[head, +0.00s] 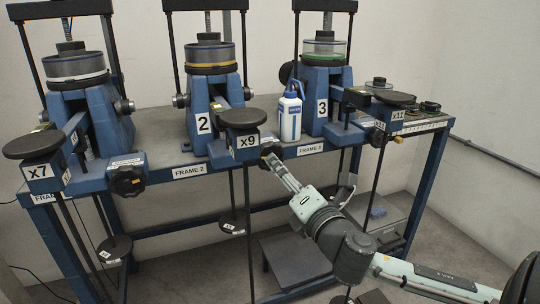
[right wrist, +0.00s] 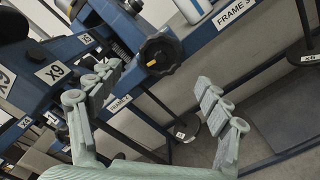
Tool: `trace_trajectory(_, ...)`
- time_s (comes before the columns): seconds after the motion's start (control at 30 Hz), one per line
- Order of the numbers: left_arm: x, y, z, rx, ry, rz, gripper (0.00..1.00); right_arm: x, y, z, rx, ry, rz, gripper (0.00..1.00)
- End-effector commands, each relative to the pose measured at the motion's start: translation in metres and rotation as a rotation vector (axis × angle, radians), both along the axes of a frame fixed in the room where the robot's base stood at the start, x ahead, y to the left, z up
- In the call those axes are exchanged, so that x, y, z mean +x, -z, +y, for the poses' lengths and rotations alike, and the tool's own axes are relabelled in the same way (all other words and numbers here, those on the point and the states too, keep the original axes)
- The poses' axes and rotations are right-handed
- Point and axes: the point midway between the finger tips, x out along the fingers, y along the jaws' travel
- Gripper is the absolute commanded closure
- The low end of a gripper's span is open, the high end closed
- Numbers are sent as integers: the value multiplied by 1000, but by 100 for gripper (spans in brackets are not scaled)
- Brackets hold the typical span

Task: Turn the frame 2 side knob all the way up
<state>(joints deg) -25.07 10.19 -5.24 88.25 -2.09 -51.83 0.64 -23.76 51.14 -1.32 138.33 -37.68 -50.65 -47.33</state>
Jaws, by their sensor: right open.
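The frame 2 side knob (head: 271,149) is a black lobed knob at the front, just right of the X9 block (head: 245,141). In the right wrist view the knob (right wrist: 161,53) shows a yellow mark on its face, at the top between my fingers. Frame 2 (head: 203,112) is the blue stand labelled 2. My right gripper (head: 270,160) reaches in from the lower right, its tips close to the knob in the head view. In the wrist view the right gripper (right wrist: 160,85) is open and empty, its fingers short of the knob. I cannot tell the exact gap. My left gripper is not in view.
A white and blue bottle (head: 290,114) stands on the bench near the knob. Frame 1's knob (head: 126,180) is at the left, and the frame 3 stand (head: 322,106) at the right. Hanging rods and the blue bench leg (head: 424,182) are below.

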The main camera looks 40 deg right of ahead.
Motion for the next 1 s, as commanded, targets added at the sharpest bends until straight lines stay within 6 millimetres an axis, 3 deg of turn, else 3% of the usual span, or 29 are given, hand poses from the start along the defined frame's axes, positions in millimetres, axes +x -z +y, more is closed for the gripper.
trace_trajectory(0.7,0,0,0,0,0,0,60,92,-1,-23,5,4,-1,22)
trace_trajectory(1.0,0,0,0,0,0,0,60,92,1,-23,5,2,2,57)
